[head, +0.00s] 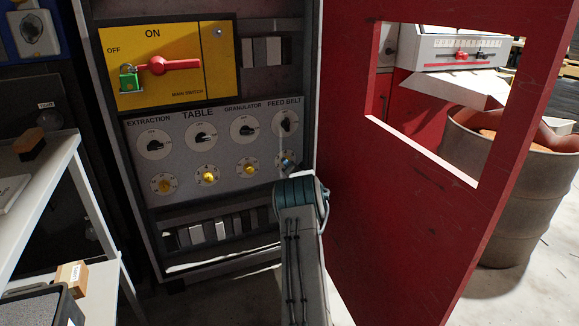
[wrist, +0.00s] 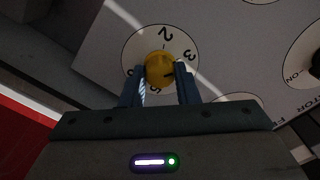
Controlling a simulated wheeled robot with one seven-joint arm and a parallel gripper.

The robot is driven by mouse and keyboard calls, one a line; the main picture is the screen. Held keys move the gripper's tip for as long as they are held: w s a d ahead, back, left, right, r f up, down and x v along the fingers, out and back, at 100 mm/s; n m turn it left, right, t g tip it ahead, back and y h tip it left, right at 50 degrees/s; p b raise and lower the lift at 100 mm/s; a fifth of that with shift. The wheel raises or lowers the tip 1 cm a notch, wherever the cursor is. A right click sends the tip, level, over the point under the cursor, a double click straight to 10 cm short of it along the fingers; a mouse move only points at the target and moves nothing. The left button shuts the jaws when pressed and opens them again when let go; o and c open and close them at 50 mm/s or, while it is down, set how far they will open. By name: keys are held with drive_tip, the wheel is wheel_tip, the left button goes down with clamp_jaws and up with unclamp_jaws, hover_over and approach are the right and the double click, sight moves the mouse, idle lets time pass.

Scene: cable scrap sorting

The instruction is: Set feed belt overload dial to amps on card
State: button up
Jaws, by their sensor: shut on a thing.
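The feed belt overload dial is the lower dial in the FEED BELT column of the grey panel (head: 232,152). In the head view it is largely hidden by my gripper (head: 287,163). In the wrist view its round white scale (wrist: 137,45) shows the numerals 2 and 3 and others partly covered. Its yellow knob (wrist: 160,68) sits between my two fingers (wrist: 161,78), which are shut on it. I cannot read the knob's exact setting. I cannot make out a card with amps in either view.
The yellow main switch plate (head: 218,80) has a red handle (head: 170,66) turned toward OFF, with a green padlock (head: 130,78). The red cabinet door (head: 350,165) stands open close right of my arm. A grey shelf (head: 45,185) is at left, a rusty barrel (head: 490,175) beyond the door.

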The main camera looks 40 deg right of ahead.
drive_tip(key=o, duration=1)
drive_tip(key=p+v, duration=0.4)
drive_tip(key=v, duration=0.9)
drive_tip(key=shift+s, duration=0.4)
